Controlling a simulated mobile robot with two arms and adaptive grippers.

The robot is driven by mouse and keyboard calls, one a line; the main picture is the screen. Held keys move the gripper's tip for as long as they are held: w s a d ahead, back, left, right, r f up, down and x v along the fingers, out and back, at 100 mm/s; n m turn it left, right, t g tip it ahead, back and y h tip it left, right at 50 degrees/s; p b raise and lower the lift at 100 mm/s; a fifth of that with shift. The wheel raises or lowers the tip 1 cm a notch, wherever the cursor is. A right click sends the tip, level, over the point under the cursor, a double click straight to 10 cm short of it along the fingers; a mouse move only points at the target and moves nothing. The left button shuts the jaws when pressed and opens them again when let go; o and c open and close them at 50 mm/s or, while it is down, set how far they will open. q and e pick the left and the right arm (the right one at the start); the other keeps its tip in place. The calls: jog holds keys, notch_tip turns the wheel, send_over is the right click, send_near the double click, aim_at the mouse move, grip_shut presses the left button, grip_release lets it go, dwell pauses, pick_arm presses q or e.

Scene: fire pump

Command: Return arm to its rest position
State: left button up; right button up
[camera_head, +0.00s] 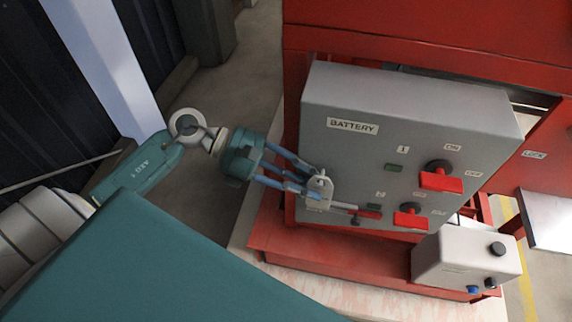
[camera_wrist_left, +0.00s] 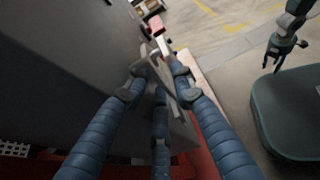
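My left arm comes in from the left in the head view. Its teal gripper with blue fingers (camera_head: 318,190) is at the lower left of the grey battery panel (camera_head: 345,95), with its grey fingertips close in front of the face. In the left wrist view the fingers (camera_wrist_left: 160,82) come near each other at the tips. A thin grey lever with a red end (camera_head: 369,213) shows just past the tips; whether they touch it is unclear. In the left wrist view a dark gripper, apparently my right one (camera_wrist_left: 284,48), hangs at the upper right; its finger opening is unclear.
Two red-handled switches (camera_head: 440,181) (camera_head: 410,218) stick out of the panel's right side. A small white box with knobs (camera_head: 445,258) stands at lower right. Red framework (camera_head: 320,262) surrounds the panel. A pale post (camera_head: 105,60) rises behind my left arm. Floor shows between post and panel.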

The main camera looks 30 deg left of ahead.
pick_arm(q)
jog(key=f+v, duration=0.1)
jog(key=v, duration=0.9)
jog(key=w+a+f+n+t, duration=0.7)
jog(key=w+n+t, duration=0.25)
jog(key=n, duration=0.65)
jog(key=a+f+n+t+y, duration=0.1)
jog(key=a+f+n+y, duration=0.35)
jog(key=f+n, duration=0.6)
jog(key=a+f+n+y, duration=0.3)
jog(key=f+n+y, duration=0.35)
jog(key=f, duration=0.65)
jog(key=s+d+f+n+g+y, duration=0.1)
jog(key=s+d+f+n+g, duration=0.15)
jog(key=s+f+n, duration=0.45)
jog(key=s+d+f+n+g+y, duration=0.1)
jog(key=s+f+n+g, duration=0.15)
jog(key=s+f, duration=0.9)
jog(key=s+d+f+n+g, duration=0.2)
jog(key=s+d+f, duration=0.1)
jog(key=s, duration=0.4)
jog(key=s+d+f+n+g, duration=0.2)
jog(key=s+d+f+g, duration=0.1)
jog(key=s+f, duration=0.3)
jog(key=s+d+f+n+g, duration=0.2)
jog(key=s+d+f+g, duration=0.1)
jog(key=s, duration=0.5)
jog(key=shift+s+d+f, duration=0.25)
jog(key=shift+d+f, duration=0.6)
